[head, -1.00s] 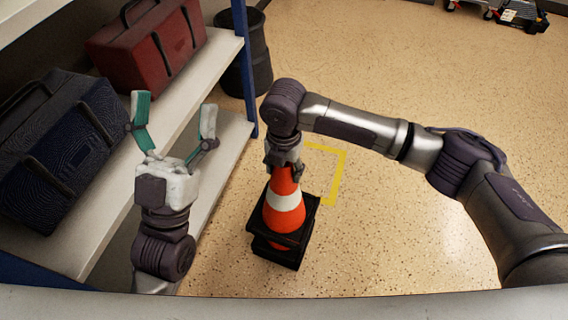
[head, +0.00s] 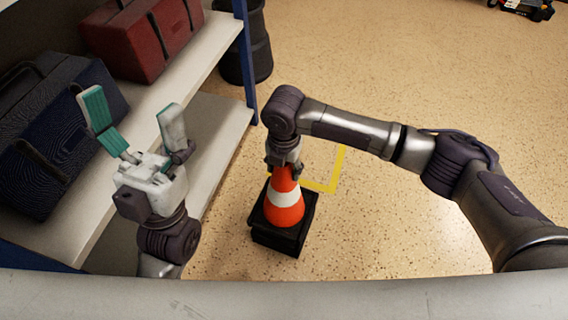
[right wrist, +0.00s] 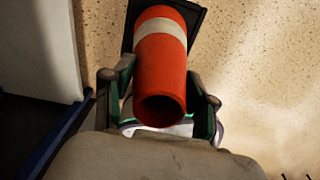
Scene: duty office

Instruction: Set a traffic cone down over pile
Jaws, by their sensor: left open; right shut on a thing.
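My right gripper (head: 284,168) is shut on the top of an orange traffic cone (head: 284,211) with a white band. The cone is upright, with a square black base. The pile (head: 276,242) shows only as black base edges directly under the cone's base; its upper part is hidden. I cannot tell whether the two bases touch. In the right wrist view the cone (right wrist: 161,77) lies between the two fingers of the right gripper (right wrist: 164,108), its open top towards the camera. My left gripper (head: 131,108) is open and empty, in front of the shelves.
A shelf unit (head: 215,65) stands at the left, with a red bag (head: 145,40) and a dark blue bag (head: 55,130) on it. A dark bin (head: 245,50) stands behind it. Yellow tape (head: 341,166) marks the floor beside the cone.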

